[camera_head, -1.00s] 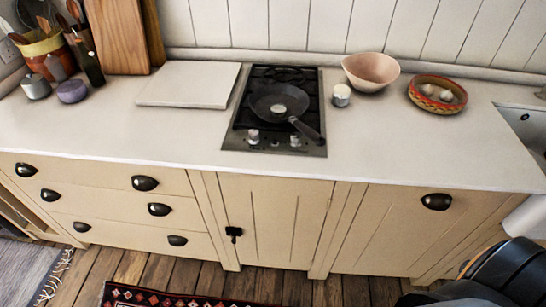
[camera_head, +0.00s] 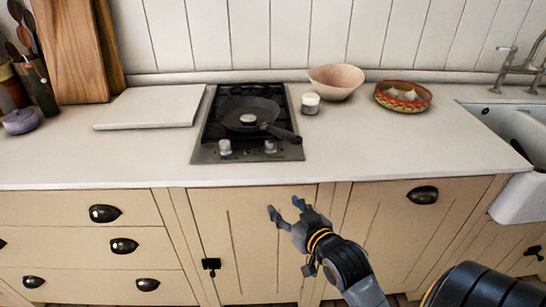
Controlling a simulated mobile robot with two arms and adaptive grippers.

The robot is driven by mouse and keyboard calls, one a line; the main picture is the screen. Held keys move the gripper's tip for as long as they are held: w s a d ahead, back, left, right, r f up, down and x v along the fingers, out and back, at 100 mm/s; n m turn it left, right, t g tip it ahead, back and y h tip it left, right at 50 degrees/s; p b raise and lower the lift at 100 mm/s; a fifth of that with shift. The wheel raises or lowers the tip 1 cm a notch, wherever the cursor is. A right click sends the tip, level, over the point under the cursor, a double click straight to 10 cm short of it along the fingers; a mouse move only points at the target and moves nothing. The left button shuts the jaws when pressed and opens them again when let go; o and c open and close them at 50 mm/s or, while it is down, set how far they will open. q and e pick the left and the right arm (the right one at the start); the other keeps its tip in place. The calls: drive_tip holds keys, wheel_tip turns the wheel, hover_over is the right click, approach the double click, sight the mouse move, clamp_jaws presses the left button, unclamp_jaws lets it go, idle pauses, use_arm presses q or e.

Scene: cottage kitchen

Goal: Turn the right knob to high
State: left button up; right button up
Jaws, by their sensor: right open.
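The cooktop (camera_head: 208,152) is set in the white counter, with its control panel along the front edge. Two light knobs stand on that panel: the left knob (camera_head: 225,147) and the right knob (camera_head: 270,147). A dark frying pan (camera_head: 240,108) sits on the burners, its handle reaching right above the right knob's far side. My right gripper (camera_head: 285,209) is open and empty, in front of the cabinet doors and below the counter edge, apart from the knobs. My left gripper is out of view.
A white board (camera_head: 150,108) lies left of the cooktop. A small white jar (camera_head: 310,103), a pink bowl (camera_head: 336,82) and a patterned bowl (camera_head: 402,97) stand to the right. The counter (camera_head: 400,145) in front of them is clear. A sink (camera_head: 500,125) is at far right.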

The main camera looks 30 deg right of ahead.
sight(273, 145)
drive_tip(key=d+r+t, duration=0.1)
drive_tip(key=r, duration=0.1)
drive_tip(key=d+r+t+h, duration=0.1)
drive_tip(key=r, duration=0.2)
drive_tip(key=d+r+m+t, duration=0.1)
drive_tip(key=r, duration=0.1)
drive_tip(key=shift+w+d+r+h, duration=0.2)
drive_tip(key=shift+w+r+h, duration=0.1)
drive_tip(key=shift+w, duration=0.1)
drive_tip(key=shift+w+r, duration=0.2)
drive_tip(key=shift+w, duration=0.05)
drive_tip(key=w, duration=0.4)
drive_tip(key=w+d, duration=0.1)
drive_tip(key=w, duration=0.3)
drive_tip(key=w+d, duration=0.1)
drive_tip(key=w, duration=0.4)
drive_tip(key=shift+d+f+p, duration=0.15)
drive_tip(key=shift+d+p, duration=0.05)
drive_tip(key=shift+p, duration=0.2)
clamp_jaws()
